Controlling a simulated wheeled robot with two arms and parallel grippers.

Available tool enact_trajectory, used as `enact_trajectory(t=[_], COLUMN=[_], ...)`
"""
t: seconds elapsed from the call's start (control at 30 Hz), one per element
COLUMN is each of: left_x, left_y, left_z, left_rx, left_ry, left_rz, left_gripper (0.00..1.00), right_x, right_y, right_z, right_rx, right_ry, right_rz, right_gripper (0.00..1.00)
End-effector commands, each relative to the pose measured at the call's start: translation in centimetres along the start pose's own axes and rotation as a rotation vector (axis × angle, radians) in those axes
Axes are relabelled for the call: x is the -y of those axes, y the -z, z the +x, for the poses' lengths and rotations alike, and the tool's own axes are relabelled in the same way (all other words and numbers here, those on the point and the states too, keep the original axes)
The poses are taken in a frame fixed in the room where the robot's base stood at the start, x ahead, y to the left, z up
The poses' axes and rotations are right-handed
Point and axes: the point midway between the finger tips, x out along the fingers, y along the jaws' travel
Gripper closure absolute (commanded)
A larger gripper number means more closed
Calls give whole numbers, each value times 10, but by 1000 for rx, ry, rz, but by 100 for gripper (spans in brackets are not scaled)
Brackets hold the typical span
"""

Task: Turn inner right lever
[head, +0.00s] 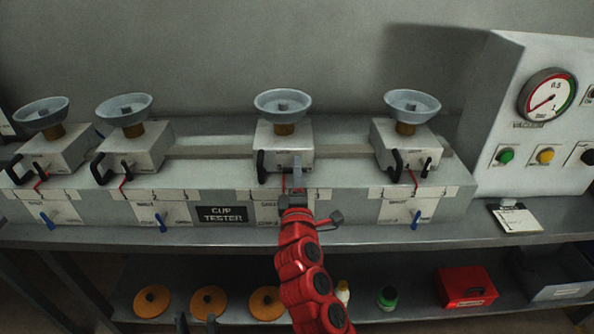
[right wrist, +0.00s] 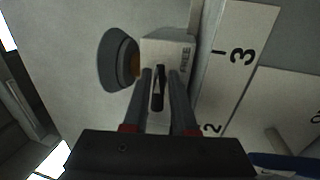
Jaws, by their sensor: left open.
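The inner right unit (head: 285,141) is a grey box with a cup on top and a black handle (head: 262,166) at its front left. My right gripper (head: 297,172) is at the front of this unit, on a red arm. In the right wrist view, a small dark lever (right wrist: 158,92) shows between the two fingers of my right gripper (right wrist: 159,78), with gaps at its sides. The word FREE is beside it. The arm hides the unit's lower front panel. My left gripper (head: 197,322) shows only its fingertips, spread and empty, at the bottom edge.
Three similar cup units stand on the long grey base, with blue levers (head: 416,220) below. A gauge panel (head: 533,120) stands at right. A clipboard (head: 515,217) lies on the table. The lower shelf holds orange discs (head: 209,302) and a red box (head: 466,287).

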Motion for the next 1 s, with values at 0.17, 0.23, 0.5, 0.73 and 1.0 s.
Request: enact_trajectory(t=[0.17, 0.23, 0.5, 0.73, 1.0], left_x=[0, 0, 0, -1, -1], left_y=[0, 0, 0, -2, -3], left_z=[0, 0, -3, -12, -20], left_rx=[0, 0, 0, 0, 0], left_ry=[0, 0, 0, 0, 0], left_rz=[0, 0, 0, 0, 0], left_gripper=[51, 51, 51, 51, 51], right_x=[0, 0, 0, 2, 0], right_y=[0, 0, 1, 1, 2], right_z=[0, 0, -10, -58, -129], right_rx=[0, 0, -2, -5, -8], right_ry=[-1, -1, -3, -4, 0], right_rz=[-1, -1, -3, -1, -3], right_gripper=[49, 49, 49, 49, 49])
